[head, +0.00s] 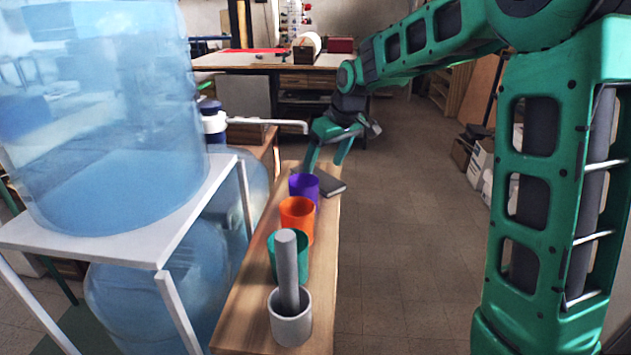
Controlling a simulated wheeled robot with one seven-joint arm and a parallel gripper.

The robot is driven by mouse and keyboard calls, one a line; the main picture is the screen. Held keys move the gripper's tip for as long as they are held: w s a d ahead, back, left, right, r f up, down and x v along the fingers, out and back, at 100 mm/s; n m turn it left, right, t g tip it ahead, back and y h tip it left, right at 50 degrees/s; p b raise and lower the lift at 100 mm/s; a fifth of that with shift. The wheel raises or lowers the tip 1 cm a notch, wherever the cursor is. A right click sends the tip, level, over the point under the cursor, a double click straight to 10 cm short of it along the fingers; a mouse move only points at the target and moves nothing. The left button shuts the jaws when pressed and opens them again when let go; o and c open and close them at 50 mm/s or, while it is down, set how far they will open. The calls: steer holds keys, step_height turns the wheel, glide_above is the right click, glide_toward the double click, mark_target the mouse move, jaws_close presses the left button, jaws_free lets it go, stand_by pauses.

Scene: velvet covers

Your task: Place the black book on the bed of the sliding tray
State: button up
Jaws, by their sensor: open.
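The black book (325,185) lies flat near the far part of a narrow wooden bench, just right of the purple cup. My gripper (326,164) is just above and beyond the book in the head view. Its two green fingers point down and stand apart, with nothing between them. I cannot tell whether a fingertip touches the book. I cannot make out a sliding tray in this view.
On the bench (243,297), a purple cup (304,190), an orange cup (297,218), a teal cup (274,262) and a grey mortar with pestle (290,322) stand in a row. Large blue water bottles (105,120) crowd the left.

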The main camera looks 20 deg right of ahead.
mark_target(317, 176)
steer(key=x, duration=0.4)
steer(key=shift+a, duration=0.2)
steer(key=c, duration=1.3)
steer(key=shift+c, duration=0.3)
steer(key=shift+r, duration=0.15)
